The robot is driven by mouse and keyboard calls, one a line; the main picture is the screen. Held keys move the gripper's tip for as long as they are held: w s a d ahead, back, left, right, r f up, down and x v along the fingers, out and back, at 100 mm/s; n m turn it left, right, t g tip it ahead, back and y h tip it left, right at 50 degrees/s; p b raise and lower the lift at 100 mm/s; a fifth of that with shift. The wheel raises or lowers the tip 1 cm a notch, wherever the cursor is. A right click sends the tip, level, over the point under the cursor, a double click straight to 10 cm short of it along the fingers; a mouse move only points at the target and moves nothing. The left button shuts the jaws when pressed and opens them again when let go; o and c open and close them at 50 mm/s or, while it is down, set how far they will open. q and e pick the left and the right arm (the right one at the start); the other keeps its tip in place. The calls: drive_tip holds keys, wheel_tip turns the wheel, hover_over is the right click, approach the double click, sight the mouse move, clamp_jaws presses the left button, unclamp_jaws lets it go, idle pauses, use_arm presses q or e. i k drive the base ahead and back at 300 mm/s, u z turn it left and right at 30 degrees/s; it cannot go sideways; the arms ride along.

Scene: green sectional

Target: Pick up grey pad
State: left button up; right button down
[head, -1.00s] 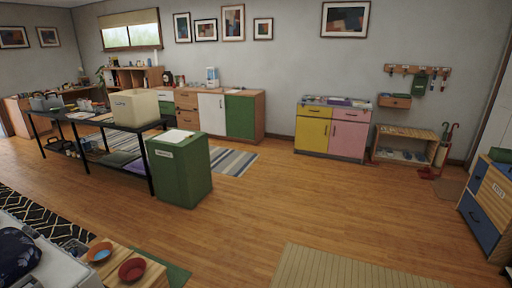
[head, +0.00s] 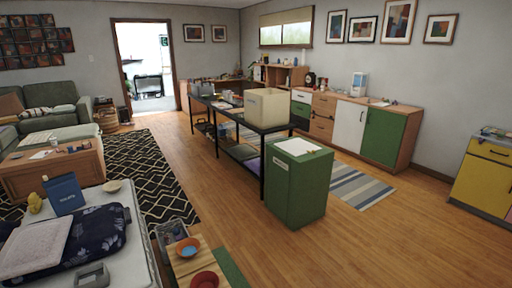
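A pale pinkish-grey flat pad (head: 34,247) lies at the lower left on a dark blue patterned item (head: 100,230), on a white-topped surface (head: 130,262). A small grey object (head: 92,276) lies near the front of the same surface. I cannot tell for sure which of these is the grey pad. Neither of my grippers shows in the head view.
A blue pouch (head: 64,193) and a pale bowl (head: 112,186) share the white surface. Beside it, a wooden bench (head: 190,262) holds blue and red bowls. A green cabinet (head: 298,188) and black table (head: 240,152) stand beyond.

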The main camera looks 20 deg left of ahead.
sight(30, 249)
drive_tip(key=u, duration=0.95)
drive_tip(key=i, duration=1)
drive_tip(key=u, duration=0.8)
